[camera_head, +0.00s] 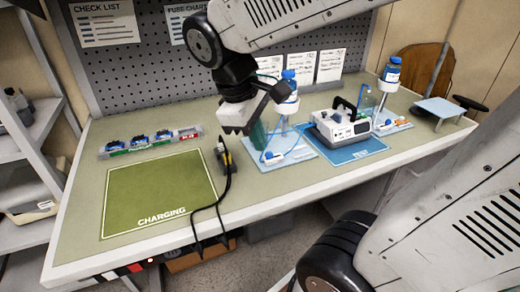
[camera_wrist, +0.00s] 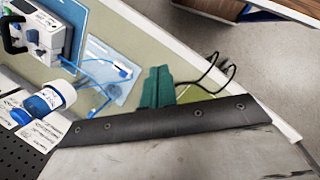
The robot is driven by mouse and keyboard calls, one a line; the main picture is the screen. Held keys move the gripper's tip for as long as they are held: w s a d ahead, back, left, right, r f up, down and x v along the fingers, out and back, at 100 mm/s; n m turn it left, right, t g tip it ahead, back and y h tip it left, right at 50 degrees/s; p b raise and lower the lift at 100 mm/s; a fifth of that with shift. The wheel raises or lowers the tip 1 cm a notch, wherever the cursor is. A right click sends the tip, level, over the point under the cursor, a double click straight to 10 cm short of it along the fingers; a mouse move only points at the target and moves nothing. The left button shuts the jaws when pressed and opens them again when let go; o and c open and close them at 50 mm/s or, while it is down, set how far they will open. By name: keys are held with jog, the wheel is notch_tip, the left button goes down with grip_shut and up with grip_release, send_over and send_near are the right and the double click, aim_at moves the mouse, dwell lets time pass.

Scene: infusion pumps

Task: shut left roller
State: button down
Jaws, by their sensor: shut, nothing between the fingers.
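The left infusion station has a light-blue tray (camera_head: 292,160) with a blue-and-white roller clamp (camera_head: 271,157) on a blue tube. In the wrist view the tray (camera_wrist: 103,62) carries what looks like the same roller (camera_wrist: 123,72). The left bottle (camera_head: 289,78) with its blue label hangs above the tray, and it also shows in the wrist view (camera_wrist: 50,99). My gripper (camera_head: 258,136) has green fingers and is beside the left stand, above the tray's left part. In the wrist view the fingers (camera_wrist: 158,87) are together and empty, apart from the roller.
A white pump (camera_head: 340,128) stands on a blue mat (camera_head: 350,155). A right bottle (camera_head: 391,72) hangs over another tray. A yellow-and-black plug (camera_head: 225,157) with a black cable stands left of the tray. The green charging mat (camera_head: 160,190) is bare.

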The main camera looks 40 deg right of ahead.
aim_at(267, 154)
jog(key=w+f+n+h, duration=0.2)
jog(key=w+n, duration=0.2)
jog(key=w, duration=0.3)
jog(key=w+d+f+n+g+h, duration=0.1)
jog(key=w+f+n+h, duration=0.2)
jog(key=w+n, duration=0.2)
jog(key=w, duration=0.3)
jog(key=shift+f, duration=0.2)
jog(key=shift+f, duration=0.1)
jog(key=x, duration=1.3)
jog(key=shift+s+d, duration=0.25)
jog(key=shift+d, duration=0.25)
